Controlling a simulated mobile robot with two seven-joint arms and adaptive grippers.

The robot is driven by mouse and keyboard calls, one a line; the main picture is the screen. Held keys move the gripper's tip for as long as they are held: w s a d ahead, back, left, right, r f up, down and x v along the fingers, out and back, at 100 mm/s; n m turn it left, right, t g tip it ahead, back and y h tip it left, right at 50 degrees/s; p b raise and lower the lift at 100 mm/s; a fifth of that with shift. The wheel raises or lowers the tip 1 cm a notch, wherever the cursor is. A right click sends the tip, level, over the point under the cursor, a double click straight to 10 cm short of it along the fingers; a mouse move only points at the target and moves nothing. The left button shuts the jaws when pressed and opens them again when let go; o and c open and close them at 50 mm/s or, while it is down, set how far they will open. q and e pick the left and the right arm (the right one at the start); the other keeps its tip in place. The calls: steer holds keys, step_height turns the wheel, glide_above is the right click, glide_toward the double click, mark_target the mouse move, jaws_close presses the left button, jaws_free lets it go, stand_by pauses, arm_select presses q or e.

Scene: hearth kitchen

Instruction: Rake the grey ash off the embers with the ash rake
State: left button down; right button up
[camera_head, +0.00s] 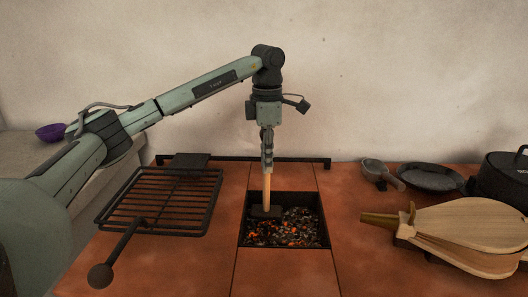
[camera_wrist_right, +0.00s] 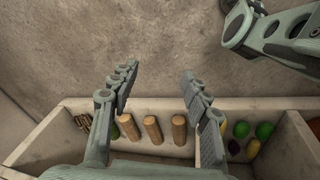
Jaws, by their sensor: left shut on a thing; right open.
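The ash rake (camera_head: 267,193) has a light wooden handle and a dark flat head. My left gripper (camera_head: 267,168) is shut on the upper handle and holds it nearly upright. The rake's dark head (camera_head: 265,212) is at the back left of the square fire pit; I cannot tell whether it touches the embers. The embers (camera_head: 288,236) glow orange among dark and grey bits in the pit. My right gripper (camera_wrist_right: 155,95) is open and empty in the right wrist view, above a pale trough; it is not in the head view.
A black grill rack (camera_head: 160,205) with a long ball-ended handle lies left of the pit. Wooden bellows (camera_head: 470,225), a grey scoop (camera_head: 374,167), a dark dish (camera_head: 430,177) and a black pot (camera_head: 498,175) stand right. The trough (camera_wrist_right: 190,107) holds wooden cylinders (camera_wrist_right: 152,130) and coloured produce (camera_wrist_right: 241,130).

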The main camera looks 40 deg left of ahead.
arm_select(q)
step_height(320, 180, up, 4)
steer(key=shift+a, duration=0.1)
steer(key=shift+r, duration=0.5)
arm_select(e)
steer(key=shift+w+a, duration=0.25)
steer(key=shift+w, duration=0.1)
steer(key=shift+d, duration=0.5)
